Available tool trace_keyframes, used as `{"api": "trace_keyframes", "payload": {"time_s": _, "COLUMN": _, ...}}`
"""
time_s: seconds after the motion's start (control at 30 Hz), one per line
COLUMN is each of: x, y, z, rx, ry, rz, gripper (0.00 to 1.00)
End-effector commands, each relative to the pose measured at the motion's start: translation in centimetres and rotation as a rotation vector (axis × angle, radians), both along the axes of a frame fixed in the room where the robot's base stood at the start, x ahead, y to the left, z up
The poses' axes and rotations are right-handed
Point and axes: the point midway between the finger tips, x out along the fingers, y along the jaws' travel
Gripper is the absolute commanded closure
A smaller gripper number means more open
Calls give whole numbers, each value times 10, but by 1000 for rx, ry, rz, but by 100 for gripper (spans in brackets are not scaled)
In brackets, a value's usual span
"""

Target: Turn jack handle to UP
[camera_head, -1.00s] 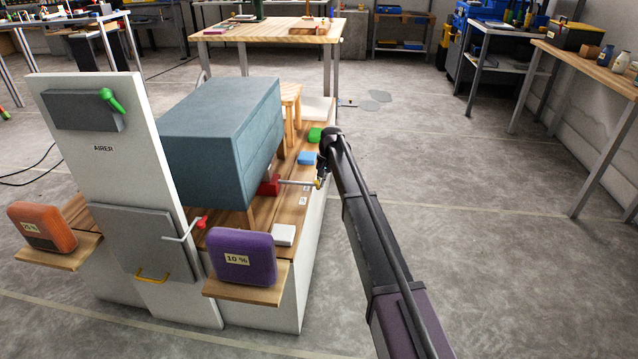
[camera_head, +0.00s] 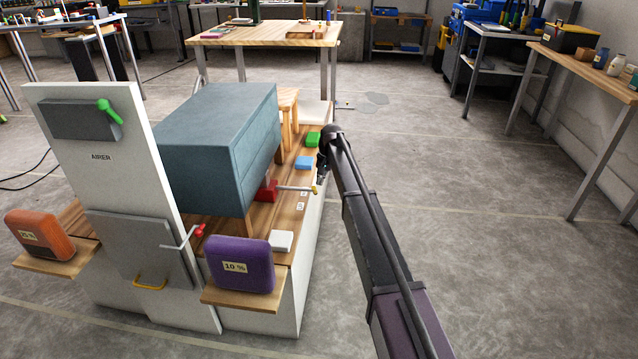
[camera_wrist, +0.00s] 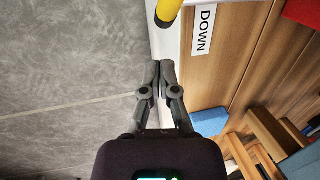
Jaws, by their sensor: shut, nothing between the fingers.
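The jack has a red body (camera_head: 266,190) under the blue-grey cabinet. Its handle is a grey rod (camera_head: 294,188) with a yellow grip (camera_head: 315,190), pointing right to the edge of the wooden base. In the wrist view the yellow grip (camera_wrist: 168,10) shows at the top, beside a white DOWN label (camera_wrist: 204,30). My gripper (camera_wrist: 160,68) is shut and empty, its tips a short way below the grip in that view and apart from it. In the head view my gripper (camera_head: 321,172) is just beyond the grip, partly hidden by my arm. No UP label is readable.
The blue-grey cabinet (camera_head: 210,135) stands over the jack. Blue (camera_head: 304,162), green (camera_head: 313,139) and white (camera_head: 281,241) blocks lie along the wooden base. A purple block marked 10 % (camera_head: 240,265) sits in front. Open floor (camera_head: 450,220) lies to the right.

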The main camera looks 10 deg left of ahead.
Motion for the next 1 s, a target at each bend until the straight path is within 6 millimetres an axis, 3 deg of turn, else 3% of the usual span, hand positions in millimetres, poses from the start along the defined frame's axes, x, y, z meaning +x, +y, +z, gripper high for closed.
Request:
{"api": "trace_keyframes", "payload": {"time_s": 0.6, "x": 71, "y": -16, "z": 54, "rx": 0, "ry": -2, "rz": 0, "gripper": 100}}
{"api": "trace_keyframes", "payload": {"time_s": 1.0, "x": 87, "y": -21, "z": 64, "rx": 0, "ry": -1, "rz": 1, "gripper": 100}}
